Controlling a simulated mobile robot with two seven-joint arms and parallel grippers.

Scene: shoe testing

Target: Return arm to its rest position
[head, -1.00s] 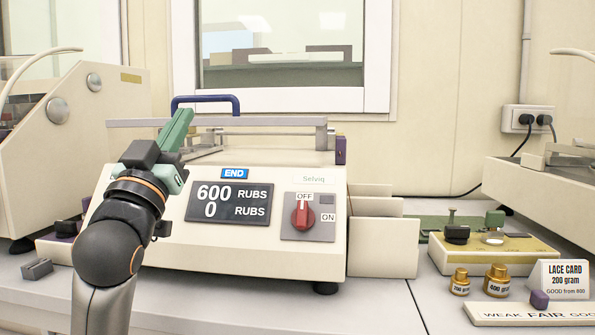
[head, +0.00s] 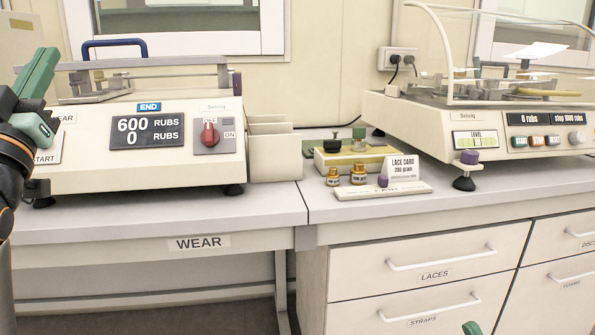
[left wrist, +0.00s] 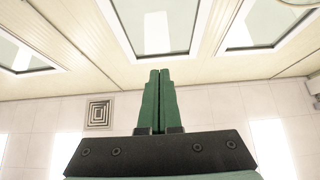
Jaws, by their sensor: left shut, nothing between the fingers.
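My left gripper (head: 38,72) is at the left edge of the head view, with green fingers pointing up in front of the wear machine (head: 85,165). In the left wrist view its two fingers (left wrist: 155,78) are together with nothing between them. They point at the ceiling and windows. Small green tips, apparently of my right gripper (head: 472,327), show at the bottom edge of the head view. The rest of it is out of frame.
The wear machine's display reads END and 600 rubs; its red knob (head: 210,135) is beside it. Brass weights (head: 358,174) and a lace card (head: 400,170) stand on the bench. A second machine (head: 480,125) is at right, above drawers (head: 430,265).

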